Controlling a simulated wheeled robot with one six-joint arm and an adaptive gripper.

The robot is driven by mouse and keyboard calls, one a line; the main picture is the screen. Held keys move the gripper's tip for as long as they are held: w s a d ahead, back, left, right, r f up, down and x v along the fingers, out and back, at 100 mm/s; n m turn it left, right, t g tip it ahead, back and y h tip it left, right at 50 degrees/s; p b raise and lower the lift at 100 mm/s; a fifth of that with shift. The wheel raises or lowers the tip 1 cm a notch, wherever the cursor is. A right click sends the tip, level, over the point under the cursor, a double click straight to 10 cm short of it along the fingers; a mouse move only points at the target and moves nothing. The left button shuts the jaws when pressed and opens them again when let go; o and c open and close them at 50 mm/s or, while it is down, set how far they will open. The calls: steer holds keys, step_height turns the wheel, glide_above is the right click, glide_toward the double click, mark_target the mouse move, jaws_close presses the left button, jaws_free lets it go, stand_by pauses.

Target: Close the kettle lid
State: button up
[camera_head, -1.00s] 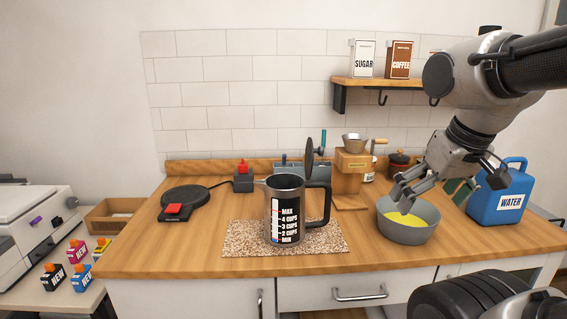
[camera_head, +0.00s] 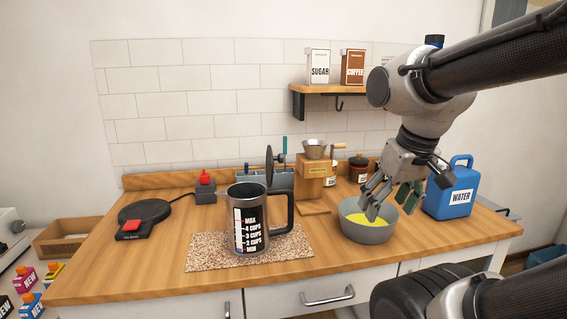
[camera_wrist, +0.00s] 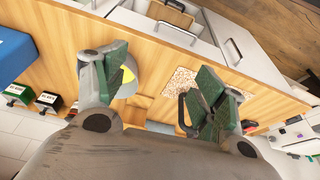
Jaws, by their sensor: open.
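The kettle (camera_head: 247,238) is a dark metal jug with white level marks and a black handle at its right side. It stands upright on a speckled mat. Its lid (camera_head: 269,165) stands up, open, above the handle side. My gripper (camera_head: 390,203) is open and empty, over the grey bowl to the right of the kettle and apart from it. In the wrist view, the black kettle handle (camera_wrist: 182,108) shows beside the right finger, which hides most of the kettle.
The grey bowl (camera_head: 366,234) holds something yellow. A blue water jug (camera_head: 450,197) stands to the right. A wooden grinder (camera_head: 312,180) is behind the kettle, and a black kettle base (camera_head: 145,213) lies to the left. A shelf (camera_head: 330,89) hangs above.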

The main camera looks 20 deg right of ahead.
steer(key=w+d+m, duration=0.1)
steer(key=w+m, duration=0.1)
steer(key=w, duration=0.1)
steer(key=w+d+m+g+y, duration=0.1)
steer(key=w+d+m, duration=0.1)
steer(key=w, duration=0.1)
steer(key=w+d+m+g+y, duration=0.1)
steer(key=w+d+m, duration=0.1)
steer(key=w, duration=0.1)
steer(key=shift+w, duration=0.4)
jaws_close()
steer(key=w+r+m+y, duration=0.3)
steer(key=w+m, duration=0.2)
steer(key=w, duration=0.2)
steer(key=w+r+m+y, duration=0.4)
steer(key=w+m, duration=0.1)
steer(key=w, duration=0.1)
steer(key=w+a+f+m, duration=0.1)
steer(key=a+f+m, duration=0.2)
steer(key=a, duration=1.1)
steer(key=shift+f+y, duration=0.4)
